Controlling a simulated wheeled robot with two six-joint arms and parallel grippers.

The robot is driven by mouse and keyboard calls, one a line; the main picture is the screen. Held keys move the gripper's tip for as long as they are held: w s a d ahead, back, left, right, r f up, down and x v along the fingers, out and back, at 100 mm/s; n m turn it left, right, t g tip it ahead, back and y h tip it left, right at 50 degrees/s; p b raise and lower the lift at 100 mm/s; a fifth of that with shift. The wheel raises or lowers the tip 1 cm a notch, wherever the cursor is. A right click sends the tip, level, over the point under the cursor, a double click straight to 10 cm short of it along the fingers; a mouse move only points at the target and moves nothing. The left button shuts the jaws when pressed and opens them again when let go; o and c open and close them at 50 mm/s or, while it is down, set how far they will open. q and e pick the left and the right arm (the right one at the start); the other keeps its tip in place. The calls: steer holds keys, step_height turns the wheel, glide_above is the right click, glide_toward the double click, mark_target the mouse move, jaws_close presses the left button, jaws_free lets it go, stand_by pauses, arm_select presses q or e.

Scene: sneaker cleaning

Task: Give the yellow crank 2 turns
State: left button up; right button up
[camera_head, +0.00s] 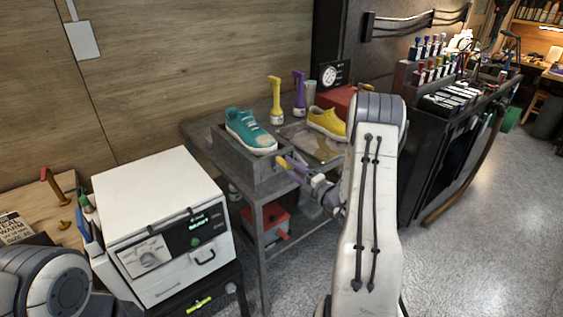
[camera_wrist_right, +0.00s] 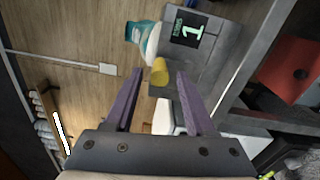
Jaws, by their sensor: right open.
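The yellow crank's grip (camera_head: 282,162) shows at the front of the grey box (camera_head: 245,163) that holds a teal sneaker (camera_head: 250,131). In the right wrist view the yellow crank's grip (camera_wrist_right: 160,72) is a short cylinder between the fingertips, with a gap on each side. My right gripper (camera_head: 294,168) is open, its purple fingers at the crank. The right wrist view also shows the open gripper (camera_wrist_right: 159,82) and a lit display reading 1 (camera_wrist_right: 189,30) on the grey box (camera_wrist_right: 208,55). The crank's arm is mostly hidden. My left gripper is out of view.
A yellow sneaker (camera_head: 328,122) sits at a shallow tray (camera_head: 312,143) on the same table. Yellow (camera_head: 276,100) and purple (camera_head: 299,93) bottles stand behind. A white machine (camera_head: 160,220) stands at left. A red box (camera_head: 266,222) is on the lower shelf.

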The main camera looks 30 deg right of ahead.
steer(key=s, duration=0.5)
steer(key=shift+s+d, duration=0.2)
steer(key=shift+s, duration=0.15)
stand_by(0.4)
